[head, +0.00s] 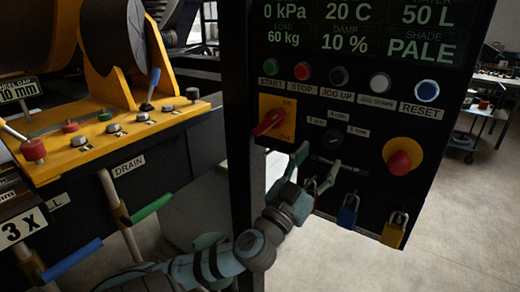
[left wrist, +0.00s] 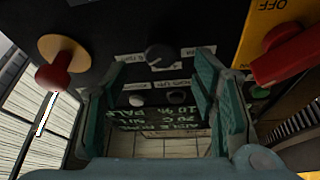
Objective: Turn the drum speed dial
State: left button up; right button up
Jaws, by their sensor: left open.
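The drum speed dial (head: 332,138) is a small dark knob on the black control panel, with small white labels around it. In the left wrist view the dial (left wrist: 158,56) shows upside down, ahead of and between my fingers. My left gripper (head: 318,161) is open and empty in front of the panel, just below the dial in the head view. Its two green fingers stand on either side of the dial in the wrist view. I cannot tell whether they touch it; they look apart from it. My right gripper is not in view.
A red rotary switch (head: 270,121) on a yellow plate is left of the dial. A red mushroom button (head: 400,162) is to the right. A button row (head: 338,76) runs above. Blue (head: 348,211) and yellow (head: 394,230) padlocks hang below. A yellow-topped machine (head: 100,140) stands left.

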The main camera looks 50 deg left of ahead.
pick_arm(q)
jog(key=a+f+p+v, duration=0.1)
jog(key=p+v, duration=0.1)
jog(key=v, duration=0.7)
jog(key=a+f+g, duration=0.2)
jog(key=f+g, duration=0.1)
jog(key=f, duration=0.8)
jog(key=s+a+f+m+g+p, duration=0.1)
jog(key=a+f+g, duration=0.2)
jog(key=f, duration=0.9)
jog(key=a+f+g, duration=0.3)
jog(key=f+g, duration=0.2)
jog(key=f, duration=0.6)
jog(key=shift+s+a+f+y, duration=0.25)
jog(key=shift+s+y, duration=0.05)
jog(key=shift+s, duration=0.1)
